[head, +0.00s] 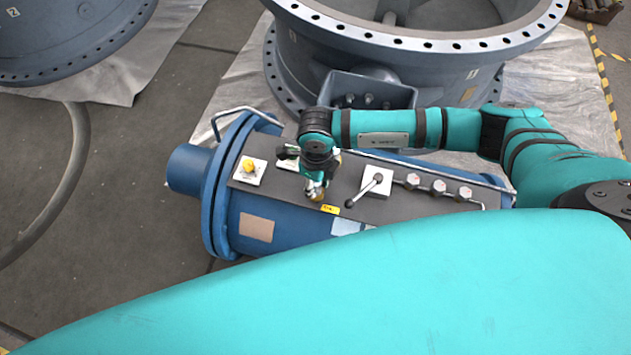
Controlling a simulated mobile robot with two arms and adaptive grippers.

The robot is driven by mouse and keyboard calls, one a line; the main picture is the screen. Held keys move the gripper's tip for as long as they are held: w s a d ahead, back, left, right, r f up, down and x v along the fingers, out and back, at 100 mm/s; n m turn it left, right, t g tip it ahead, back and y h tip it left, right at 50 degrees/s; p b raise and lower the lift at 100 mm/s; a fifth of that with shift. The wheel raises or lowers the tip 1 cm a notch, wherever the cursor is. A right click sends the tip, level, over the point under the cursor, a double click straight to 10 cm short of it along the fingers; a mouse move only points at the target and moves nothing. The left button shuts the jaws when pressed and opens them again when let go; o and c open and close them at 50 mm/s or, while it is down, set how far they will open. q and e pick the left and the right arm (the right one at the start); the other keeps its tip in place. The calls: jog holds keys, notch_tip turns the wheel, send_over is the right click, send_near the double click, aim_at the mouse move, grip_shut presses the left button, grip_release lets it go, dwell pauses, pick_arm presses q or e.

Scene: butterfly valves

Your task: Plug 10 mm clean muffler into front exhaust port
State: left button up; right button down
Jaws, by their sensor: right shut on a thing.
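My right gripper (317,186) points down over the dark top plate of the blue actuator cylinder (285,215). It is shut on a small brass-coloured piece (318,196), which looks like the muffler. The piece is just above or at the plate, near a small yellow tag (328,209). I cannot tell whether it touches the plate or sits in a port. The front exhaust port cannot be made out; the gripper and the piece cover that spot. My left gripper is not in view.
Several fittings on a pipe (438,187) lie farther right. A yellow knob on a white plate (249,168) is left. The large flanged valve body (420,75) stands behind.

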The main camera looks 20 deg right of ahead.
jog(key=shift+f, duration=0.1)
jog(key=shift+c, duration=2.4)
grip_release()
jog(key=shift+r+p, duration=2.65)
jog(key=shift+r, duration=1.15)
